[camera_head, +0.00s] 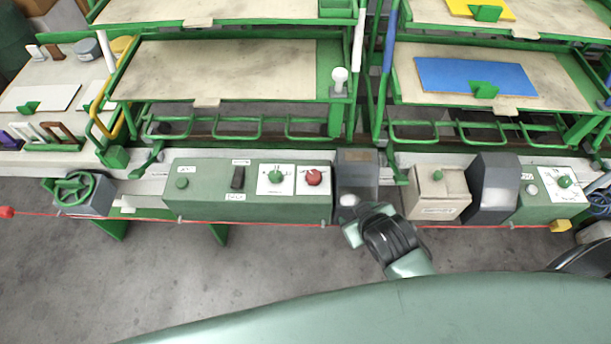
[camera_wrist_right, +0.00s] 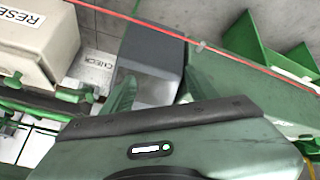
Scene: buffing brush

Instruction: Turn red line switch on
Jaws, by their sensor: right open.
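A thin red line (camera_head: 285,224) runs along the front of the machine's control boxes, and it also shows in the right wrist view (camera_wrist_right: 240,58). A green panel (camera_head: 208,205) carries a green button (camera_head: 182,183), a black switch (camera_head: 237,177), a green knob (camera_head: 275,177) and a red knob (camera_head: 313,177). Its labels are too small to read, so I cannot tell which is the red line switch. My right gripper (camera_wrist_right: 158,88) is open, its fingers on either side of the lower part of a dark grey box (camera_head: 357,172), (camera_wrist_right: 150,55). Contact is unclear. My left gripper is out of view.
A beige box marked RESET (camera_wrist_right: 45,40), with a green button (camera_head: 437,174), stands beside the grey box. Another grey box (camera_head: 493,190) and a green panel (camera_head: 548,207) are further right. A handwheel (camera_head: 75,188) is at left. Green-framed trays (camera_head: 215,72) rise behind.

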